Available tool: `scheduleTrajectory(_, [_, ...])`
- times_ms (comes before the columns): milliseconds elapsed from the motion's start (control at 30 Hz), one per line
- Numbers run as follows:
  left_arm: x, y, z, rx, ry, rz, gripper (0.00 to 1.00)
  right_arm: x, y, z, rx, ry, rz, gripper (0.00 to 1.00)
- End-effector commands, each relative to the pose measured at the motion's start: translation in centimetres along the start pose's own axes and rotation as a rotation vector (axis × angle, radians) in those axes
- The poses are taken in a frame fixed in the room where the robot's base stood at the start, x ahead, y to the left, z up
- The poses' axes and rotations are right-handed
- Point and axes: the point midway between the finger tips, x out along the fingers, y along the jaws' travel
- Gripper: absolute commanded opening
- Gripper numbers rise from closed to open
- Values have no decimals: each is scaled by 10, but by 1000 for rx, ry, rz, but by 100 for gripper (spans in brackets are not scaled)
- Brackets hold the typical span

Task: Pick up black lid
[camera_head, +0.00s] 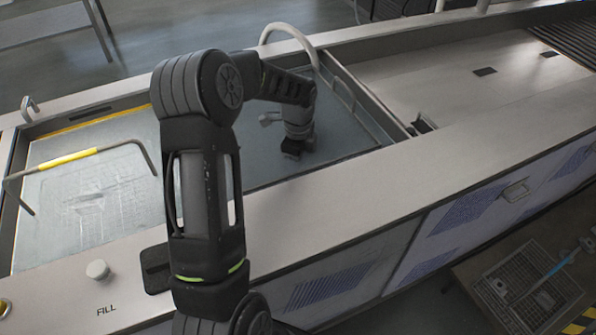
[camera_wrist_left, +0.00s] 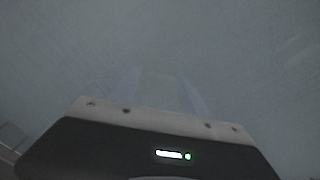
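A flat black piece (camera_head: 155,268) lies on the metal rim, partly hidden behind my arm; it may be the black lid, but I cannot tell for sure. My left arm reaches over the rim into the tank, and its gripper (camera_head: 293,150) points down near the tank's grey floor, away from the black piece. In the left wrist view, the faint gripper fingers (camera_wrist_left: 163,92) face a dim blue-grey surface. I see no object between them, and their opening is too murky to judge. My right gripper is not in view.
The tank (camera_head: 340,165) has a raised metal rim. A bent rod with a yellow grip (camera_head: 68,160) spans its left part. A white hose (camera_head: 290,30) curves over the back edge. A round knob (camera_head: 97,269) stands on the front rim. A wire basket (camera_head: 515,285) lies low at right.

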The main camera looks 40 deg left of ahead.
Motion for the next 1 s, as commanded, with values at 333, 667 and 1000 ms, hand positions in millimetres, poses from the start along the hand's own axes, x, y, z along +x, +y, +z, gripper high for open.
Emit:
scheduleTrajectory(333, [0, 0, 0, 0, 0, 0, 22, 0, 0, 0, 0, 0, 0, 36])
scheduleTrajectory(667, [0, 0, 0, 0, 0, 0, 0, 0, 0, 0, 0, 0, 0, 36])
scheduleTrajectory(1000, [-4, -1, 0, 0, 0, -3, 0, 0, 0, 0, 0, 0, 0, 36])
